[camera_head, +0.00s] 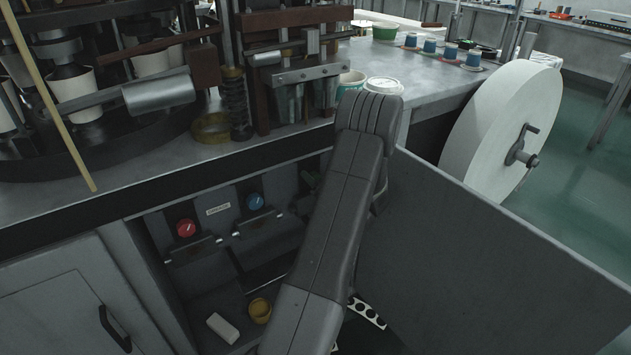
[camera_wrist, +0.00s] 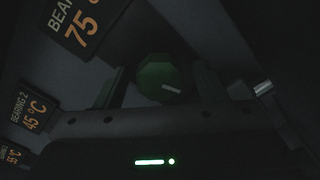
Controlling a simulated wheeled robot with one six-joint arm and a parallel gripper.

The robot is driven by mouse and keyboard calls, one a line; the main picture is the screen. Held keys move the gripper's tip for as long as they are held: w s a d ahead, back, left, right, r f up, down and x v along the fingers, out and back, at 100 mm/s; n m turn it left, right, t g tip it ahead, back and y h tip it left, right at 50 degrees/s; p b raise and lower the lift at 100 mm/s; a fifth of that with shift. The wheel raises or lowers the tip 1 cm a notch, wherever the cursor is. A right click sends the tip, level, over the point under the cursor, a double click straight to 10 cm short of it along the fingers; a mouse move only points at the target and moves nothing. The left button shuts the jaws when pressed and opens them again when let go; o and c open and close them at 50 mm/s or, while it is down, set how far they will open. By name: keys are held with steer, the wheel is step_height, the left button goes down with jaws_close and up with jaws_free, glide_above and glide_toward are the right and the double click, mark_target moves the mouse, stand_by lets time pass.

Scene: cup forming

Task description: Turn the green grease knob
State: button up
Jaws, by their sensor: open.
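The green knob (camera_wrist: 158,76) shows dimly in the wrist view, upper middle. It is a rounded, many-sided knob with a pale pointer mark toward its lower right. My gripper (camera_wrist: 162,86) is open, with one dark finger on each side of the knob in the picture. The view is too dark to tell whether the fingers touch it.
Beside the knob, display plates read "75 °C" (camera_wrist: 83,28) and "45 °C" (camera_wrist: 36,113). In the head view a red knob (camera_head: 186,228) and a blue knob (camera_head: 255,202) sit on the recessed panel. A grey panel (camera_head: 480,270) stands right of my arm.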

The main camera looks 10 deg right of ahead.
steer(key=v, duration=1.3)
steer(key=shift+s+p, duration=0.3)
steer(key=x, duration=1.4)
steer(key=shift+b, duration=0.3)
steer(key=shift+d, duration=0.1)
